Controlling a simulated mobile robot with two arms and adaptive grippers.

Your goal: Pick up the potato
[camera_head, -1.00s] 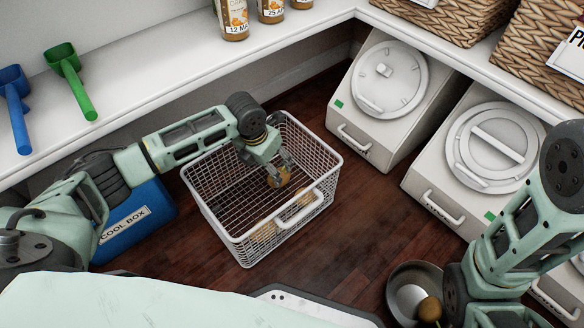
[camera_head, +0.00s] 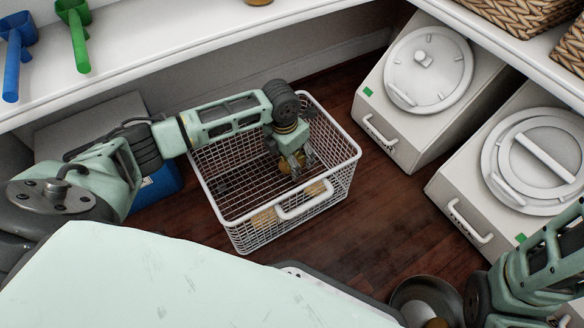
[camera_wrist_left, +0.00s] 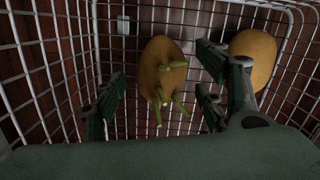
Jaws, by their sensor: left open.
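A white wire basket (camera_head: 225,215) stands on the floor and holds several brown potatoes. My left gripper (camera_head: 296,166) points down inside the basket, its jaws open. In the left wrist view, a sprouting potato (camera_wrist_left: 158,72) with green shoots lies between and beyond the open fingers of the gripper (camera_wrist_left: 160,88). A smooth potato (camera_wrist_left: 253,54) lies to the right, outside the right finger. In the head view, the fingers partly hide a potato (camera_head: 287,168), and another potato (camera_head: 264,217) shows through the mesh. My right arm is at the lower right; its gripper is out of view.
White bins (camera_head: 415,90) stand right of the basket. A shelf (camera_head: 150,62) with green (camera_head: 77,38) and blue (camera_head: 13,55) scoops runs above. A blue box (camera_head: 160,188) sits left.

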